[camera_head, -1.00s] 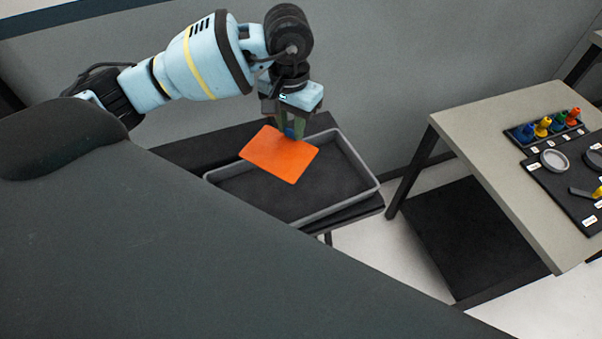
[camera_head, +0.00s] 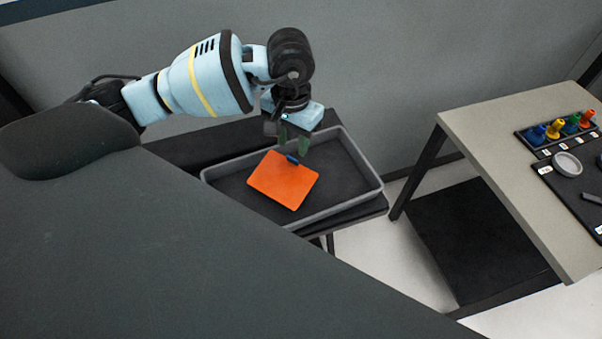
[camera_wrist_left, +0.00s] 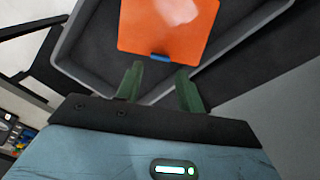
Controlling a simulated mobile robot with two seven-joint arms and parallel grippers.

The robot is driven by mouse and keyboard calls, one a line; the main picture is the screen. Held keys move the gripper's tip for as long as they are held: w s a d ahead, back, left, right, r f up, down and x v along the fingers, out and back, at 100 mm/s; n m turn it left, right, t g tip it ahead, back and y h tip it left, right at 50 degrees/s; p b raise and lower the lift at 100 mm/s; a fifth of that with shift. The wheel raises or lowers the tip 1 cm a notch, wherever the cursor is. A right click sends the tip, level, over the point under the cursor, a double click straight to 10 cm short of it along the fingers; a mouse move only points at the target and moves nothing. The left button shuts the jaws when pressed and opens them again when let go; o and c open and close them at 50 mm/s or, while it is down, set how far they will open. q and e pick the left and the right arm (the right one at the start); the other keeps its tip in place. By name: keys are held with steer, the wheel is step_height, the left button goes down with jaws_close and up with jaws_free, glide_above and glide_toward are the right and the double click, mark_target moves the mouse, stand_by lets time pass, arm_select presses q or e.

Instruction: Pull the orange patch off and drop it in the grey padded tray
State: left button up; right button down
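The orange patch (camera_head: 283,182) with its small blue tab (camera_head: 292,159) is over the left part of the grey padded tray (camera_head: 336,210), within its rim. I cannot tell whether it lies flat on the dark padding or is just above it. My left gripper (camera_head: 294,142) is just above the tab, its green fingers apart and empty. In the left wrist view the patch (camera_wrist_left: 165,32) shows beyond the open fingers (camera_wrist_left: 160,88), its tab not between them. My right gripper is not in view.
The tray stands on a dark stand (camera_head: 205,145) beside the grey wall. A table (camera_head: 480,130) on the right holds coloured pegs in a rack (camera_head: 556,133) and a round grey dish (camera_head: 567,164). A large dark surface (camera_head: 180,260) fills the lower left.

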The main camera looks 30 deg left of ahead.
arm_select(q)
steer(key=shift+o, duration=1.1)
step_height(320, 180, up, 8)
steer(key=shift+f, duration=0.1)
